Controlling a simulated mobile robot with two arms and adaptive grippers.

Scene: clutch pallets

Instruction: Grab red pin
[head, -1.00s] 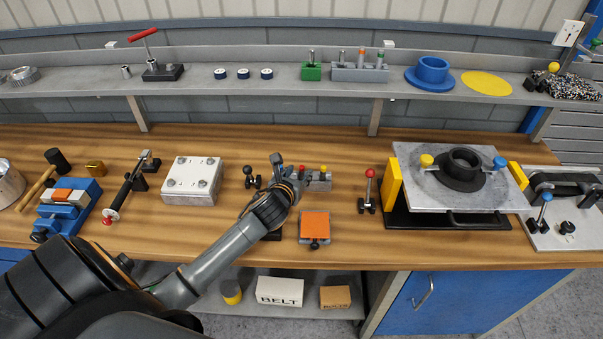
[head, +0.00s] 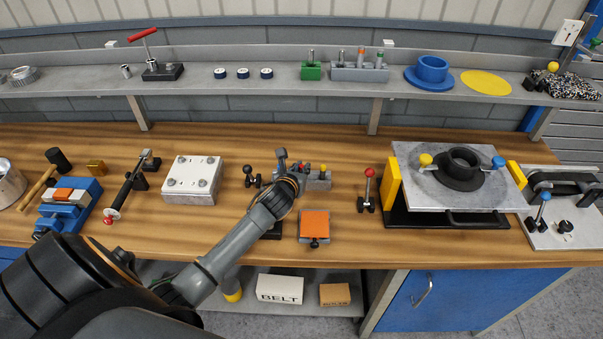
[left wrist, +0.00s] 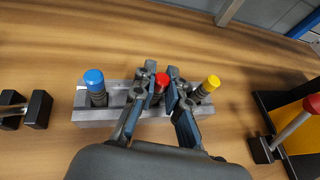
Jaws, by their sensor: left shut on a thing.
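The red pin (left wrist: 162,80) stands upright in the middle of a grey metal block (left wrist: 84,112) in the left wrist view, with its red head showing. In the head view the red pin (head: 301,167) shows as a small red spot on the block (head: 319,182). My left gripper (left wrist: 160,83) has its two fingers on either side of the red pin and is shut on it. In the head view my left gripper (head: 288,168) reaches over the block from the left. The pin's lower part is hidden. My right gripper is not in view.
A blue-headed pin (left wrist: 94,80) and a yellow-headed pin (left wrist: 213,82) stand in the same block, left and right of the fingers. A red-knobbed lever (head: 367,188) stands to the right. An orange-topped block (head: 314,225) lies in front.

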